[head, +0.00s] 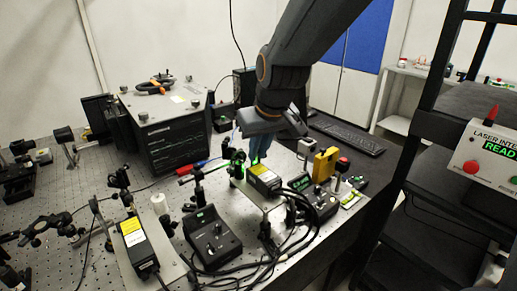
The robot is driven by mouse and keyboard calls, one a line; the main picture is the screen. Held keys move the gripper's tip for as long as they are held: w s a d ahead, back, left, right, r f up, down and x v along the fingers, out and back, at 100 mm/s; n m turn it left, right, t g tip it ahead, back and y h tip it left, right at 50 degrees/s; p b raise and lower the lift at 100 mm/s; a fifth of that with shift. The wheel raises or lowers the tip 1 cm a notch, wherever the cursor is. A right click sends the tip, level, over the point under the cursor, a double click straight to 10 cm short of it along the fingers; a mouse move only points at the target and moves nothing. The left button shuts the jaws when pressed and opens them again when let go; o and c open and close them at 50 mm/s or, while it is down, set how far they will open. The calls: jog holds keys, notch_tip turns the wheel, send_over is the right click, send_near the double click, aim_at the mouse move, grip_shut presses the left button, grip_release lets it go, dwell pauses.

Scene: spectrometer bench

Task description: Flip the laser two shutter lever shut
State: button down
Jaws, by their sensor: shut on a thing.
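Two black laser boxes with yellow and white labels stand on raised plates on the optical bench, one at right centre (263,176) and one lower left (134,236). I cannot read which is laser two. My gripper (254,158) points down at the far end of the right laser box. Its blue-grey fingers are shut on a small part there, at the shutter lever's place. The lever itself is hidden by the fingers, so its position cannot be told.
A black control box (212,240) and loose cables stand between and before the lasers. A yellow block (324,164) and a red button (342,164) are to the right. A black instrument cabinet (172,137) stands behind left. A shelf rack (440,150) bounds the right.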

jog(key=c, duration=2)
grip_release()
jog(key=shift+a, duration=0.1)
jog(key=shift+b+v, duration=0.7)
jog(key=shift+v, duration=3.2)
jog(key=shift+s, duration=0.1)
